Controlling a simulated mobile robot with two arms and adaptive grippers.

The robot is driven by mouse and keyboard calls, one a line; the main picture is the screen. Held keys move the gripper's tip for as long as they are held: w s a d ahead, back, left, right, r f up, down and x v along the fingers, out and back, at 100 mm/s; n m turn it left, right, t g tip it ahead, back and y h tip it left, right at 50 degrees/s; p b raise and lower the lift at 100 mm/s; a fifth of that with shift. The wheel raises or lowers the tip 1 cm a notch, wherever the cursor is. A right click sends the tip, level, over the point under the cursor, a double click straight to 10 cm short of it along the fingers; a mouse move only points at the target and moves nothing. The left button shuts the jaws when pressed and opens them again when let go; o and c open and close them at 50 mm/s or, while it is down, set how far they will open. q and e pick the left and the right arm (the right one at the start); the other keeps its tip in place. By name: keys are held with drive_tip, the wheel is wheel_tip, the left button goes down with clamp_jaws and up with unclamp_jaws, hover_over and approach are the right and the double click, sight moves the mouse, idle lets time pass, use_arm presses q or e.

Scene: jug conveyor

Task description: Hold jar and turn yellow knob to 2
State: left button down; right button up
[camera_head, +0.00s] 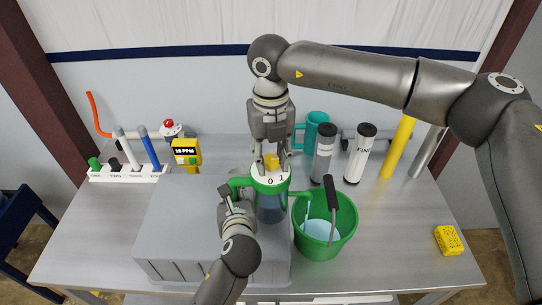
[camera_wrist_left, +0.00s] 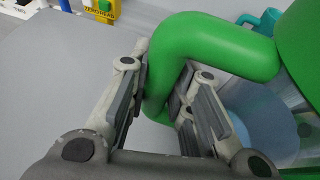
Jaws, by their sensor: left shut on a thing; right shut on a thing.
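The jar (camera_head: 270,208) has a clear bluish body, a green top and a green handle. It stands upright at the middle of the table, by the grey box. My left gripper (camera_head: 238,195) is shut on the jar's green handle; in the left wrist view the handle (camera_wrist_left: 215,45) passes between its fingers. The yellow knob (camera_head: 271,161) is on the white dial on top of the jar, where 0 and 1 are readable. My right gripper (camera_head: 272,164) comes from above and is shut on the yellow knob. Its fingers hide part of the dial, and I cannot see a 2.
A green bucket (camera_head: 345,222) with a dark-handled tool stands right of the jar. The grey box (camera_head: 180,232) lies under my left arm. Behind are a teal mug (camera_head: 318,119), two cylinders (camera_head: 360,153) and a yellow meter (camera_head: 186,150). A yellow sponge (camera_head: 449,240) lies at right.

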sight(271, 160)
use_arm(q)
drive_tip(key=shift+s+f, duration=0.1)
drive_tip(key=shift+f, duration=0.2)
use_arm(e)
drive_tip(key=o, duration=1)
drive_tip(key=shift+o, duration=0.2)
drive_tip(key=shift+r, duration=0.1)
wheel_tip(271, 160, up, 12)
drive_tip(key=shift+s, duration=0.1)
use_arm(q)
drive_tip(key=c, duration=1.7)
unclamp_jaws()
drive_tip(key=shift+r, duration=0.2)
drive_tip(key=o, duration=0.5)
drive_tip(key=shift+w, duration=0.2)
drive_tip(key=shift+c, duration=0.2)
